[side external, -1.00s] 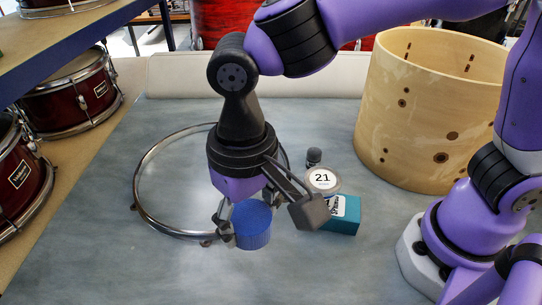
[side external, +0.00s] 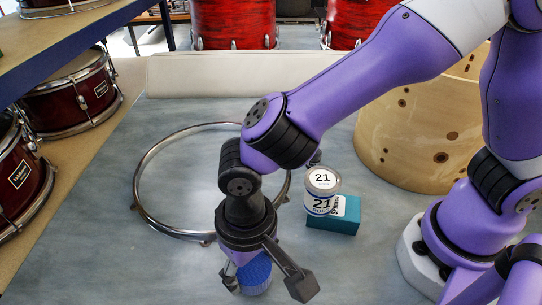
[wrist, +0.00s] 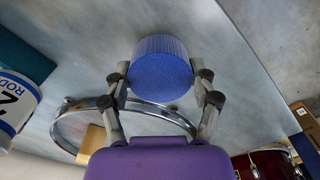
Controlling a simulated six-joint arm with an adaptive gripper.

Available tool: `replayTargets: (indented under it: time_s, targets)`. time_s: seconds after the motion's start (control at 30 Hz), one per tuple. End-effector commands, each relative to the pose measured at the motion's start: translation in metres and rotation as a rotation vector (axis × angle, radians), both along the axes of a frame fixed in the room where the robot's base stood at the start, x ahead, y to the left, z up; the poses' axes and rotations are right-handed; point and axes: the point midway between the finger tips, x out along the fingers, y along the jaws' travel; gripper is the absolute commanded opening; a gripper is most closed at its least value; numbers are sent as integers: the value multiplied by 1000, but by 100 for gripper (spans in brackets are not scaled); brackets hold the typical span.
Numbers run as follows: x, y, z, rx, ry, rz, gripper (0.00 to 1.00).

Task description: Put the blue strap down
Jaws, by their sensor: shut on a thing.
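The blue strap (side external: 259,274) is a short ribbed roll near the front middle of the grey bench, partly hidden by my gripper in the side view. In the wrist view the strap (wrist: 161,68) sits at the fingertips, with a finger at each side. My gripper (side external: 258,284) points down and is shut on it; it also shows in the wrist view (wrist: 162,88). I cannot tell whether the strap's underside touches the bench.
A metal hoop (side external: 137,190) lies behind and left. A labelled can (side external: 321,191) and a teal box (side external: 338,226) stand to the right. A wooden drum shell (side external: 415,145) is at back right. The bench's front left is clear.

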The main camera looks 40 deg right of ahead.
Motion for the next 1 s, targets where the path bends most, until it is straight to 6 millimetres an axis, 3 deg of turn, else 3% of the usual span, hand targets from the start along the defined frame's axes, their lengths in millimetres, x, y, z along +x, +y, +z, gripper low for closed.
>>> replayTargets:
  time_s: [0.13,0.5,0.53,0.6,1.0]
  targets:
    - [0,0,-16,-1,1,0,28]
    - [0,0,-20,1,-1,0,28]
    - [0,0,-20,1,-1,0,73]
    - [0,0,-20,1,-1,0,98]
    - [0,0,-20,1,-1,0,98]
